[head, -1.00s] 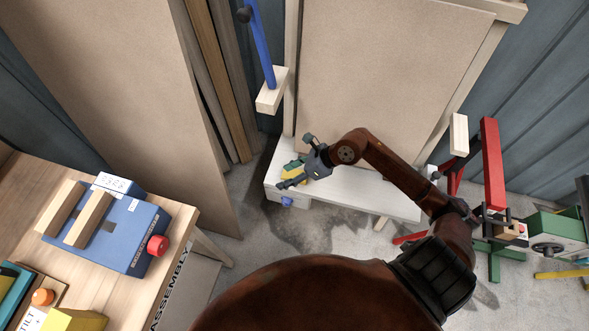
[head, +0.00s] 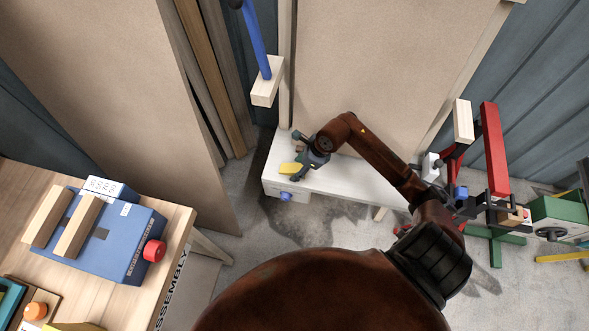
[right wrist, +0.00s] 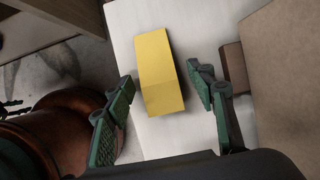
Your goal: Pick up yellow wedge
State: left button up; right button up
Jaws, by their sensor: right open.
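The yellow wedge (head: 291,168) lies on the low white bench (head: 350,178) near its left end in the head view. In the right wrist view the yellow wedge (right wrist: 160,72) lies on the white surface, its near end between the open fingers. My right gripper (head: 303,168) is at the wedge in the head view, partly hiding it. In the right wrist view the right gripper (right wrist: 160,104) is open, with a green-padded finger on each side of the wedge and gaps beside it. My left gripper is not in view.
A brown block (right wrist: 235,68) lies right of the wedge, near the upright brown board (head: 370,70). A blue knob (head: 286,196) sticks out of the bench front. A wooden table (head: 180,225) with a blue box (head: 118,238) stands at left.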

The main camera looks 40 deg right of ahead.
jog(key=shift+c, duration=0.7)
jog(key=shift+w, duration=0.1)
jog(key=c, duration=1.1)
